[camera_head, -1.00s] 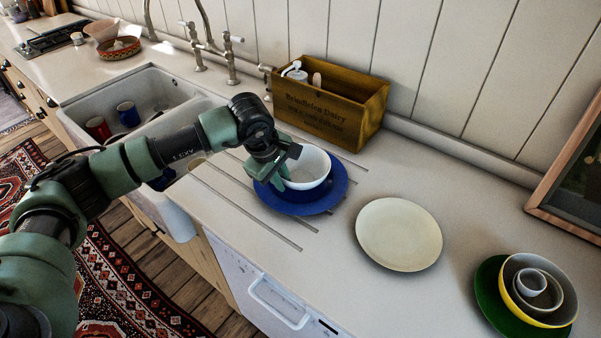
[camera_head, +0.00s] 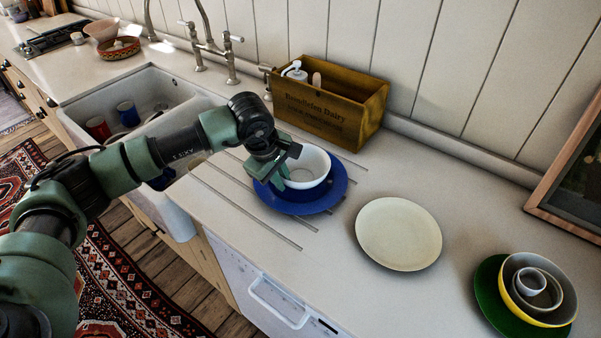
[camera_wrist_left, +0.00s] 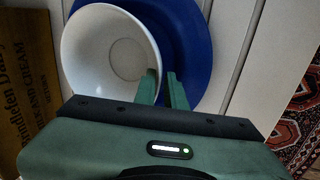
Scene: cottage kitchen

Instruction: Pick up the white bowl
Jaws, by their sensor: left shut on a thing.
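The white bowl (camera_head: 312,171) sits upright on a blue plate (camera_head: 336,196) on the counter. My left gripper (camera_head: 283,177) is at the bowl's left side in the head view, shut on its rim. In the left wrist view the bowl (camera_wrist_left: 95,45) is at the upper left, over the blue plate (camera_wrist_left: 195,45). There the two fingers (camera_wrist_left: 162,88) of my left gripper pinch the bowl's wall, one inside and one outside. The right gripper is not in view.
A wooden crate (camera_head: 322,118) stands close behind the bowl. A cream plate (camera_head: 398,233) lies to the right, and nested bowls (camera_head: 509,282) on a green plate (camera_head: 494,311) are at far right. The sink (camera_head: 85,106) with cups is at left. The front counter is clear.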

